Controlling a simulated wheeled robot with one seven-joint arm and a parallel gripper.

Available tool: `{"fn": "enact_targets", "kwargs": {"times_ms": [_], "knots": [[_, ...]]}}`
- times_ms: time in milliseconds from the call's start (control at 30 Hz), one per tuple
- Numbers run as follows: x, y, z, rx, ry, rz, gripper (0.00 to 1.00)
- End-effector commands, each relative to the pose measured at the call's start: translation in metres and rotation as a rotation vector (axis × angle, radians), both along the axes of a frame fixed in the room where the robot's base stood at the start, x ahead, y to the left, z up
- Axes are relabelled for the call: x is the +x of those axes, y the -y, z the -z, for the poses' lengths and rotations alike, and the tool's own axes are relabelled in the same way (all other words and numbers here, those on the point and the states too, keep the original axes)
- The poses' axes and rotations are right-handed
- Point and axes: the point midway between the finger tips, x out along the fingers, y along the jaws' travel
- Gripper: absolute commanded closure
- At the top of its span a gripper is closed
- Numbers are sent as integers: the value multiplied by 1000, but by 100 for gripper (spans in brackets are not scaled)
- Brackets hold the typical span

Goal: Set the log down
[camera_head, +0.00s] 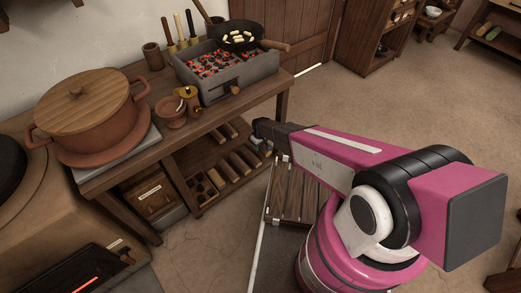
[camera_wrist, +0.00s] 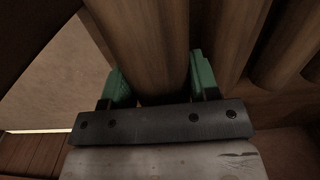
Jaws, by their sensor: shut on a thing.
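In the wrist view, a brown wooden log (camera_wrist: 145,40) lies between the green pads of my gripper (camera_wrist: 160,88). The gripper is shut on it, and the log's far end runs out of the picture. More logs lie close on the right (camera_wrist: 225,45). In the head view, my gripper (camera_head: 263,145) is at the right end of the workbench's lower shelf, beside a row of logs (camera_head: 240,163). My arm hides most of the gripper there, and I cannot tell whether the held log touches the shelf.
The workbench (camera_head: 118,178) carries a lidded clay pot (camera_head: 95,120), a charcoal grill (camera_head: 240,85) with a pan (camera_head: 237,38), and small clay vessels (camera_head: 172,112). A slatted wooden surface (camera_head: 296,195) lies under my arm. Open floor (camera_head: 345,95) extends behind my arm.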

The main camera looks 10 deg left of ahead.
Motion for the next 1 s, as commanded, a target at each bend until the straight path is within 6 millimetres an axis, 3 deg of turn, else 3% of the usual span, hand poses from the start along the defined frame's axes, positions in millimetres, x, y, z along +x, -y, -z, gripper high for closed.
{"fn": "enact_targets", "kwargs": {"times_ms": [167, 467, 867, 900, 1000], "knots": [[5, 3, 7, 0, 0, 0, 81], [5, 3, 43, 0, 0, 0, 81], [5, 3, 46, 0, 0, 0, 81], [4, 3, 46, 0, 0, 0, 34], [4, 3, 46, 0, 0, 0, 34]]}}
